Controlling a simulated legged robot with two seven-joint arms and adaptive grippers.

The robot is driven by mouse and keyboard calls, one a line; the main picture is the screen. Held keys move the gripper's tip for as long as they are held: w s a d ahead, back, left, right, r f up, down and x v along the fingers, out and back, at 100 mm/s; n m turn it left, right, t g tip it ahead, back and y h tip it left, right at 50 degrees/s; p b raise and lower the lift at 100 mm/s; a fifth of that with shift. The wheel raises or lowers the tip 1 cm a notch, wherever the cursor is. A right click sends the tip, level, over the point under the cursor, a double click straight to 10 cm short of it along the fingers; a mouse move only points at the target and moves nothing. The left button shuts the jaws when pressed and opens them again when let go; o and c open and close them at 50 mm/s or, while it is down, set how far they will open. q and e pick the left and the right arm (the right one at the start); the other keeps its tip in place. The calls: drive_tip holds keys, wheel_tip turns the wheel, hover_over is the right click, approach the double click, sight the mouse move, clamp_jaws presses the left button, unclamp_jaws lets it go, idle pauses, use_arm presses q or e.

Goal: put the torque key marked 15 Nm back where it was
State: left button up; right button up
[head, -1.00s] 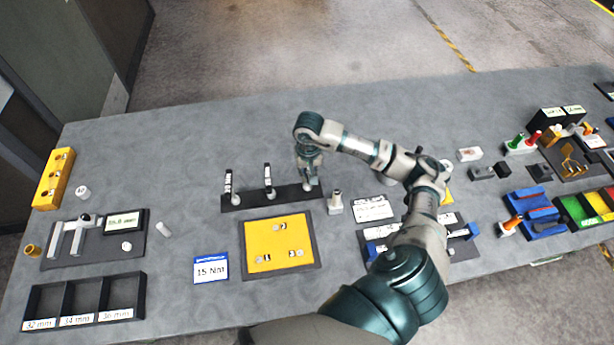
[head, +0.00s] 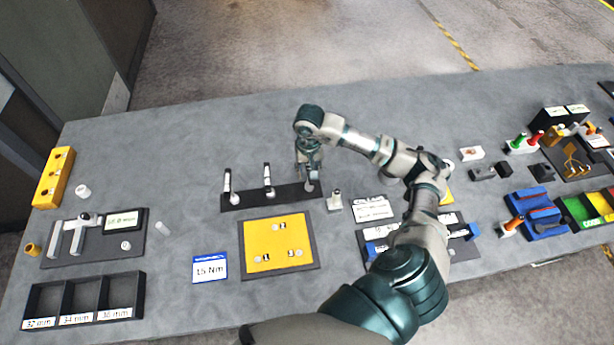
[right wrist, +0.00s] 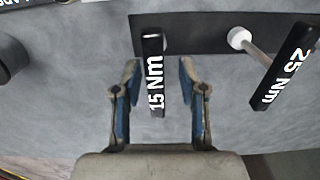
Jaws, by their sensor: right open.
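The torque key marked 15 Nm (right wrist: 155,75) stands at one end of the dark rack (right wrist: 205,30) in the right wrist view. My right gripper (right wrist: 160,70) is open, with one finger on each side of the key's handle and visible gaps between. In the head view my right gripper (head: 309,178) is over the right end of the rack (head: 240,199) and mostly hides that key. A key marked 25 Nm (right wrist: 286,65) stands beside it, and another key (head: 227,181) is at the rack's left end. My left gripper is not in view.
A blue-topped card reading 15 Nm (head: 210,268) lies in front, beside a yellow pad on a dark tray (head: 243,274). The table behind the rack is clear.

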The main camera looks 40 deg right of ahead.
drive_tip(key=shift+d+r+b, duration=0.1)
drive_tip(key=shift+r+b, duration=0.2)
drive_tip(key=shift+r, duration=3.85)
